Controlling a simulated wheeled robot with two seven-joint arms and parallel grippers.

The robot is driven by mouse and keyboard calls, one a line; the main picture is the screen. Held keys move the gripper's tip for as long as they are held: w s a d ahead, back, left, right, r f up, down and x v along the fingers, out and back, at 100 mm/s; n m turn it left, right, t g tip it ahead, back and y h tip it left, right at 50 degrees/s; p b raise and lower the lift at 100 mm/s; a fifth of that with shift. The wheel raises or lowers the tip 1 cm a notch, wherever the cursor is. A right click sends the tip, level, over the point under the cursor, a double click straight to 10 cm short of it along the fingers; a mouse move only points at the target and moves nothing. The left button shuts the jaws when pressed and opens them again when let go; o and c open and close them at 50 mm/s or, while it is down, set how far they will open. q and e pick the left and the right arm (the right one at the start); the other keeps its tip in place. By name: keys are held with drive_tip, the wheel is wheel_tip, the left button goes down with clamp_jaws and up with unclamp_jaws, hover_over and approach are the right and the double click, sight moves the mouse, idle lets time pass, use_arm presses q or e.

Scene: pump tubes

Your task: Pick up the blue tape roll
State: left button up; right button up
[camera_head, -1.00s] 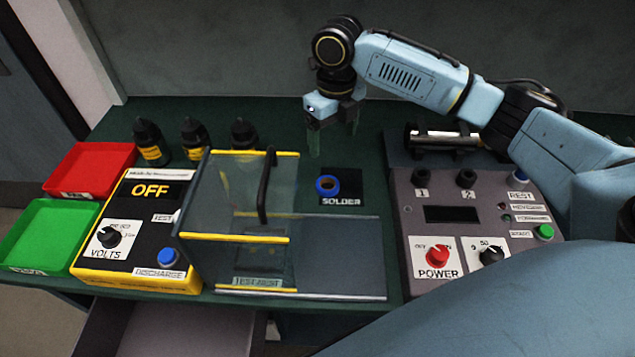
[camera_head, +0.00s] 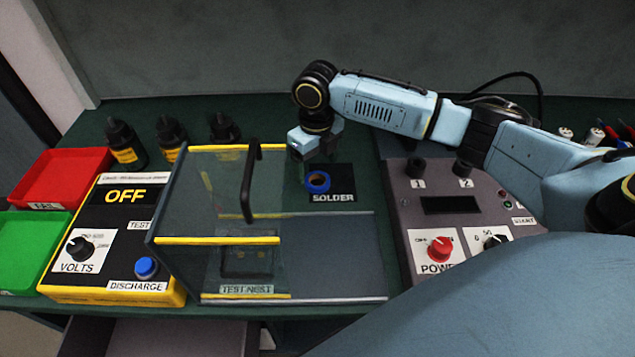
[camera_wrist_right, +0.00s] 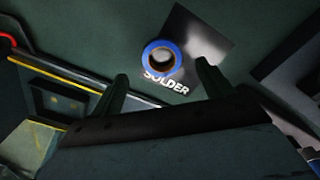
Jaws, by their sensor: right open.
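The blue tape roll (camera_head: 318,181) lies flat on the black SOLDER label (camera_head: 340,192) on the green bench, behind the grey test nest plate. It also shows in the right wrist view (camera_wrist_right: 160,59), ahead of the fingertips and between their lines. My right gripper (camera_head: 305,160) is just behind and to the left of the roll in the head view. In the right wrist view its two fingers (camera_wrist_right: 162,72) are spread apart with nothing between them. My left gripper is out of view.
A clear test box (camera_head: 225,190) with yellow edges and a black handle (camera_head: 250,180) stands left of the roll. A grey power unit (camera_head: 460,225) is on the right. A yellow discharge tester (camera_head: 115,235), black bottles (camera_head: 122,142) and red (camera_head: 65,177) and green (camera_head: 28,240) trays are further left.

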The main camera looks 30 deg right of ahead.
sight(317, 180)
wheel_tip(317, 180, down, 4)
drive_tip(key=shift+d+f+b, duration=0.1)
drive_tip(key=shift+d+b, duration=0.05)
drive_tip(key=shift+b, duration=0.25)
drive_tip(key=shift+f, duration=0.15)
drive_tip(key=c, duration=0.4)
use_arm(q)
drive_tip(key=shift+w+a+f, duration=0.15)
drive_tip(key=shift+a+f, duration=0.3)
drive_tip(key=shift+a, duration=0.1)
use_arm(e)
drive_tip(key=c, duration=0.7)
